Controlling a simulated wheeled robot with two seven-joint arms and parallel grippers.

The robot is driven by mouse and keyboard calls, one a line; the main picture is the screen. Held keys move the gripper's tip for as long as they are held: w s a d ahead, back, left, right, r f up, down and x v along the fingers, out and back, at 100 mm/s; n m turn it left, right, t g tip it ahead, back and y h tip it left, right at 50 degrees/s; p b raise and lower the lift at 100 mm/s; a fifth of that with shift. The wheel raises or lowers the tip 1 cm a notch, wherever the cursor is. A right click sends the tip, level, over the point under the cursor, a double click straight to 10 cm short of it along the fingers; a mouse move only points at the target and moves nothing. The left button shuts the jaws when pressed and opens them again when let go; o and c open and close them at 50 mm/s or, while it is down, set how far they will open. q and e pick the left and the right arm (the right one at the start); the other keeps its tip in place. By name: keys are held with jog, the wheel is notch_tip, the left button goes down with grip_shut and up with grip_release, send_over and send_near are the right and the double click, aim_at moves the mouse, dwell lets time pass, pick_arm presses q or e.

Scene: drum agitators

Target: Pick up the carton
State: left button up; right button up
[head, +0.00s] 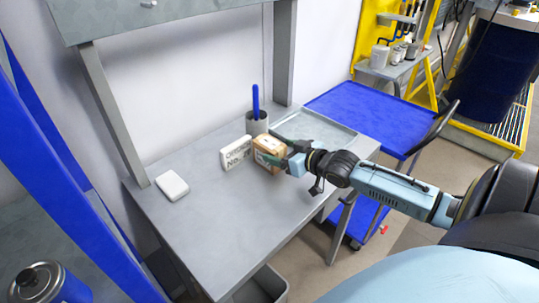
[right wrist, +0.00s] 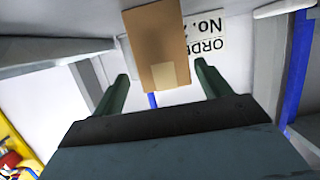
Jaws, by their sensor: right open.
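The carton (head: 268,152) is a small brown box standing on the grey table, just right of a white sign. In the right wrist view the carton (right wrist: 156,45) shows between and beyond the two green fingers. My right gripper (head: 271,150) is at the carton, reaching in from the right, with part of the carton hidden behind it. My right gripper (right wrist: 160,88) is open, with a finger on each side of the carton's line and visible gaps. I cannot tell whether a finger touches it. My left gripper is not in view.
The white sign with "ORDER No." lettering (head: 235,152) stands left of the carton. A grey cup (head: 257,124) with a blue stick is behind it. A shallow grey tray (head: 330,136) lies at right. A white block (head: 172,186) lies on the left; the table's front (head: 225,225) is clear.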

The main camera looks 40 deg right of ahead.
aim_at(269, 148)
jog(key=shift+a+b+x, duration=0.15)
jog(key=shift+b+x, duration=0.05)
jog(key=shift+x, duration=1)
jog(key=shift+a+b+x, duration=0.15)
jog(key=shift+x, duration=1.1)
jog(key=shift+c, duration=0.5)
